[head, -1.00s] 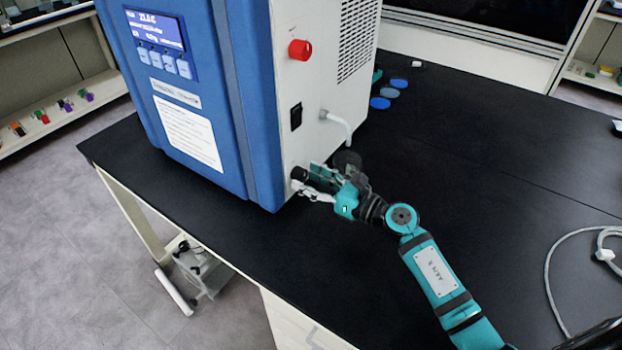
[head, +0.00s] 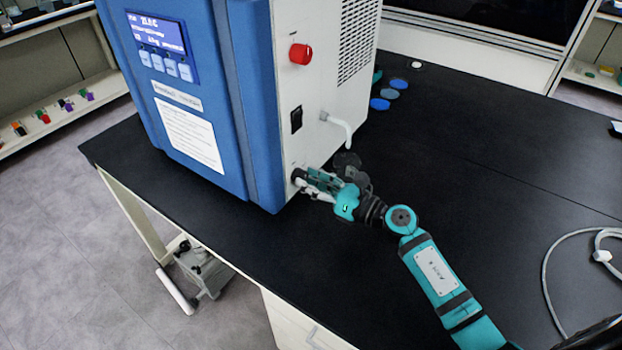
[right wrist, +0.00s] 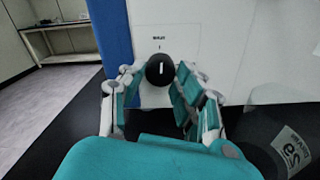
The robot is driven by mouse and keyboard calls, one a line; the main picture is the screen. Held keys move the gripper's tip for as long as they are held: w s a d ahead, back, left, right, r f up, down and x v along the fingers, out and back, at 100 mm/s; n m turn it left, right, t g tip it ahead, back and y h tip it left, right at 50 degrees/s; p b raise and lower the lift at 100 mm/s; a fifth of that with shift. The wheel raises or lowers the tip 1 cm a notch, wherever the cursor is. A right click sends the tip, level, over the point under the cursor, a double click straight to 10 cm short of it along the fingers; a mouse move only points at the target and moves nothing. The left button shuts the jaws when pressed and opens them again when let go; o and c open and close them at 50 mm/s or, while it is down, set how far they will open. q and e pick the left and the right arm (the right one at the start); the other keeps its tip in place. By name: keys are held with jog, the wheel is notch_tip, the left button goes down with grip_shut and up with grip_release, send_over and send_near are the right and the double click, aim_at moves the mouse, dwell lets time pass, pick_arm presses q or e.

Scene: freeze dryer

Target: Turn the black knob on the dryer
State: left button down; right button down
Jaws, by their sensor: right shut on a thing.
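The dryer (head: 268,100) is a blue and white box on the black table. Its black knob (right wrist: 160,70) is low on the white side panel, with a white mark that looks upright in the right wrist view. In the head view the knob is mostly hidden by my right gripper (head: 305,180). My right gripper also shows in the right wrist view (right wrist: 158,76), with its fingers on both sides of the knob, shut on it. My left gripper is not in view.
Blue discs (head: 380,104) lie behind the dryer. A white cable (head: 560,270) lies at the right.

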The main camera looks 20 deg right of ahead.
jog(key=m+p, duration=0.2)
jog(key=m, duration=0.2)
jog(key=shift+r+p, duration=0.15)
jog(key=shift+p, duration=0.25)
jog(key=m+p, duration=0.2)
jog(key=m, duration=0.2)
jog(key=m+p, duration=0.2)
jog(key=m, duration=0.2)
jog(key=shift+m+p, duration=0.9)
jog(key=shift+m, duration=0.9)
jog(key=c, duration=0.9)
grip_release()
jog(key=shift+c, duration=0.2)
jog(key=shift+s+d, duration=0.1)
jog(key=v, duration=1.2)
